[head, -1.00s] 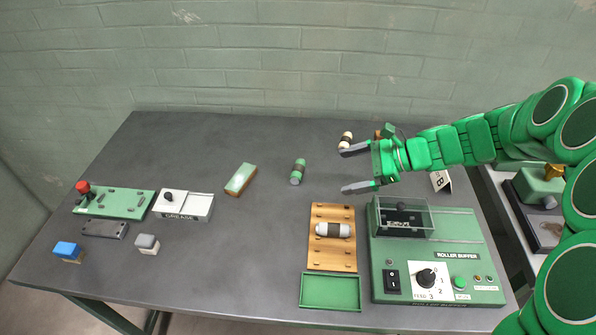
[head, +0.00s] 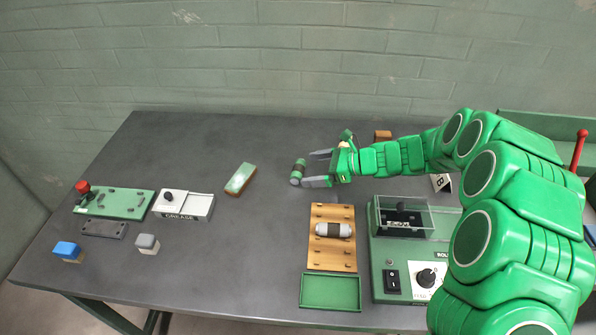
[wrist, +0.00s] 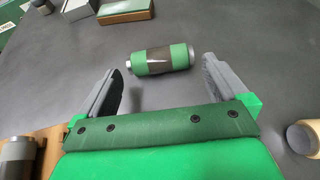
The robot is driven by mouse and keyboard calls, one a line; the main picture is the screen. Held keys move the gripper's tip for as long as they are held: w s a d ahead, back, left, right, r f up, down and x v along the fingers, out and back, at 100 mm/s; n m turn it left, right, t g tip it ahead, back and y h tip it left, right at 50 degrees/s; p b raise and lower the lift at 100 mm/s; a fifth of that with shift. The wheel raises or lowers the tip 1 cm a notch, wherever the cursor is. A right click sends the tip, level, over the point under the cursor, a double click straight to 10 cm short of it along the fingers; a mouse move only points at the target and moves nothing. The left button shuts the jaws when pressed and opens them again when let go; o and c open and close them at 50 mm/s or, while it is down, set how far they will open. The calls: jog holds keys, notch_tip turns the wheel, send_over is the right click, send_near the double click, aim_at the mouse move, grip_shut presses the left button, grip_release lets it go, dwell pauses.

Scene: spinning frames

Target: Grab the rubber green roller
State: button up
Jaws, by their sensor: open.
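The green roller (head: 298,172) lies on the grey table, with green bands, a dark middle band and grey end caps. It also shows in the wrist view (wrist: 160,60), lying crosswise just beyond the fingertips. My gripper (head: 317,168) is open and low over the table, to the right of the roller, its fingers pointing at it. In the wrist view the gripper's two dark grey fingers (wrist: 158,78) are spread apart with nothing between them.
A grey-white roller (head: 333,230) lies on a wooden rack (head: 332,259), above a green tray (head: 330,292). The roller buffer machine (head: 392,262) stands to its right. A green-topped block (head: 240,178) lies left of the roller. A cream-ended roller (wrist: 304,138) is at right in the wrist view.

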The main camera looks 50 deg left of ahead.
aim_at(302, 169)
jog(key=shift+r+x, duration=0.2)
jog(key=shift+x, duration=2.4)
jog(key=shift+c, duration=0.3)
jog(key=c, duration=0.7)
